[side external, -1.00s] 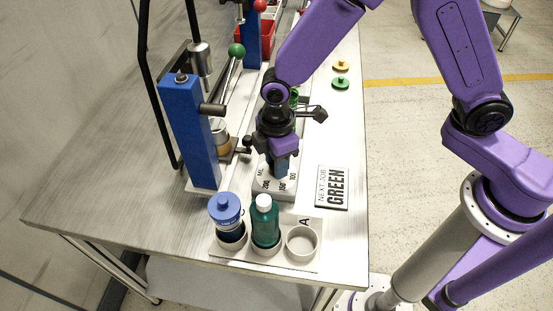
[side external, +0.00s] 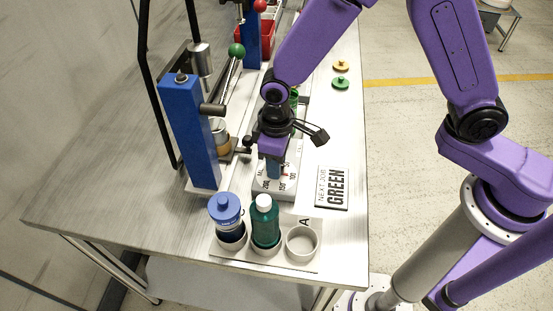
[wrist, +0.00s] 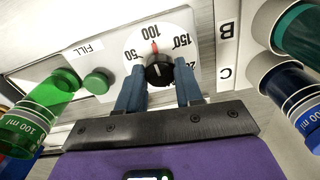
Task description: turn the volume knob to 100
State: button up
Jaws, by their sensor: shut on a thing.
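The volume knob (wrist: 159,70) is black and sits on a white round dial (wrist: 187,60) with the numbers 50, 100, 150 and a partly hidden 200. A red pointer (wrist: 155,46) at the knob's edge lies close under the 100 mark. My gripper (wrist: 160,76) is shut on the knob, with one blue finger on each side. In the side external view my gripper (side external: 276,168) reaches down onto the white dial panel (side external: 275,190), and the knob itself is mostly hidden by the fingers.
A green FILL button (wrist: 97,82) is left of the dial in the wrist view. A sign reading "NEXT JOB GREEN" (side external: 332,188) lies beside the panel. A rack holds a blue bottle (side external: 226,212), a green bottle (side external: 265,222) and an empty cup (side external: 302,243). A blue post (side external: 190,130) stands left.

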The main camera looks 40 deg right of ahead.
dwell(0.3)
jog(key=o, duration=1)
jog(key=shift+o, duration=0.2)
jog(key=shift+r, duration=0.1)
notch_tip(320, 180, up, 17)
jog(key=shift+d+r, duration=0.1)
